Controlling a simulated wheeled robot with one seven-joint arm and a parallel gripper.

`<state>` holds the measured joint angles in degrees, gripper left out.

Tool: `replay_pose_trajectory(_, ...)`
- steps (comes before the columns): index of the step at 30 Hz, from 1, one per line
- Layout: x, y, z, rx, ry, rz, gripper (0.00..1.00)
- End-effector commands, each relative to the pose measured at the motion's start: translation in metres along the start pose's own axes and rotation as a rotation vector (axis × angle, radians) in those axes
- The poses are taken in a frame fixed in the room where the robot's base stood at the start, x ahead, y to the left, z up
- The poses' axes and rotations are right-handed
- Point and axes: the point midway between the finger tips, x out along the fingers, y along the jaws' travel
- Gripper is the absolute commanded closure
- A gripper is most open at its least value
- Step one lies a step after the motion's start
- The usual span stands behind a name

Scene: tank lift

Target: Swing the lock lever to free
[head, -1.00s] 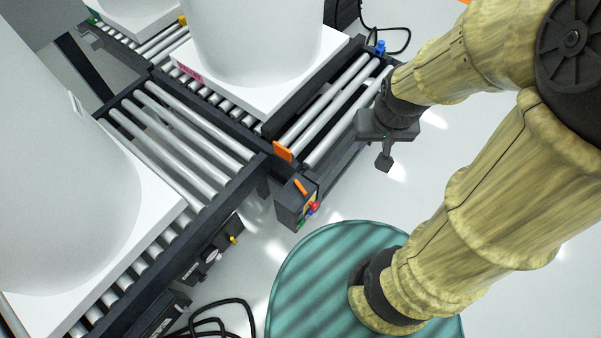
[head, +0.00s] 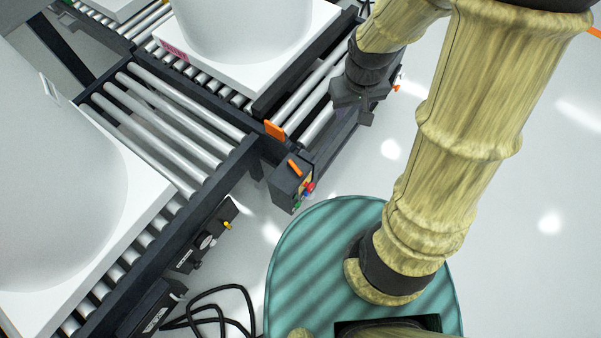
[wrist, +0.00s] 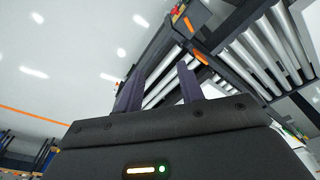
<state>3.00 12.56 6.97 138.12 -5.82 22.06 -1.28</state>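The lock lever appears to be the short orange bar (head: 295,168) on top of a dark control box (head: 288,188) at the corner of the roller conveyor. A larger orange plate (head: 275,130) stands at the end of the rollers just behind it. My gripper (head: 366,118) is above the conveyor's right side, to the right of and apart from both orange parts. In the wrist view its two dark fingers (wrist: 160,88) are spread with nothing held between them. Orange parts (wrist: 199,57) also show beyond the fingers, near the top.
Big white tanks on white pallets stand on the conveyors at the left (head: 60,190) and back (head: 240,30). Red and green buttons (head: 309,187) are on the box's side. Black cables (head: 215,305) lie on the floor. The floor at right (head: 530,200) is clear.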

Motion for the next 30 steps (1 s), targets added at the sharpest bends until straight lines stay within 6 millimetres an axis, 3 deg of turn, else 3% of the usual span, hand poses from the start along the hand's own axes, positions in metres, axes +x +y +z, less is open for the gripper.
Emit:
replay_pose_trajectory(1, 0.041, -0.004, -0.006, -0.037, -0.028, -0.011, 0.62)
replay_pose_trajectory(12, 0.227, -0.046, -0.051, -0.301, -0.144, -0.148, 0.62)
replay_pose_trajectory(15, 0.269, -0.058, -0.059, -0.351, -0.155, -0.194, 0.62)
replay_pose_trajectory(18, 0.296, -0.067, -0.064, -0.381, -0.161, -0.227, 0.62)
replay_pose_trajectory(21, 0.307, -0.072, -0.067, -0.396, -0.161, -0.244, 0.62)
replay_pose_trajectory(30, 0.306, -0.073, -0.068, -0.399, -0.161, -0.246, 0.62)
